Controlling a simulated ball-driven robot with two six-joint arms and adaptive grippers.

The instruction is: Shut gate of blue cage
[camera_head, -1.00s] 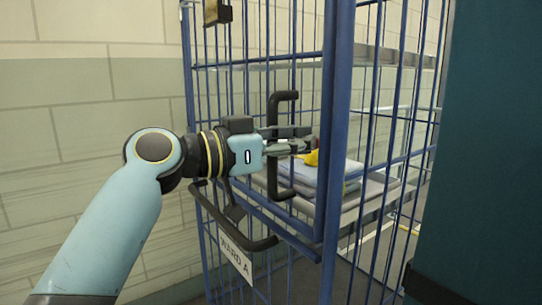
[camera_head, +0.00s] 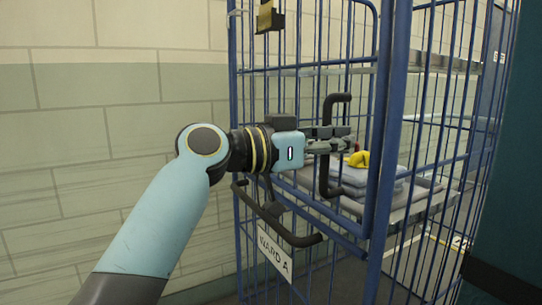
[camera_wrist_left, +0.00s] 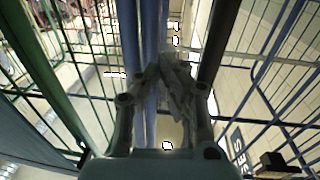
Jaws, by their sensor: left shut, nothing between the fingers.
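The blue cage (camera_head: 391,130) stands right of centre in the head view. Its blue wire gate (camera_head: 377,150) faces me, with a black upright handle (camera_head: 326,165). The gate's free edge lies close beside the cage's corner post; I cannot tell whether a gap remains. My left gripper (camera_head: 350,144) is shut and empty, level with the handle and crossing it in the picture; contact is unclear. In the left wrist view the fingers (camera_wrist_left: 172,90) are before two blue uprights side by side, with the dark handle (camera_wrist_left: 220,40) to the right. My right gripper is out of view.
Folded grey-blue cloths (camera_head: 352,180) and a yellow item (camera_head: 358,159) lie on a shelf inside. A padlock (camera_head: 268,18) hangs top left, and a black lower bar (camera_head: 275,215) and a WARD A sign (camera_head: 272,252) are below. A tiled wall (camera_head: 100,130) is at left; a dark teal surface (camera_head: 510,180) at right.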

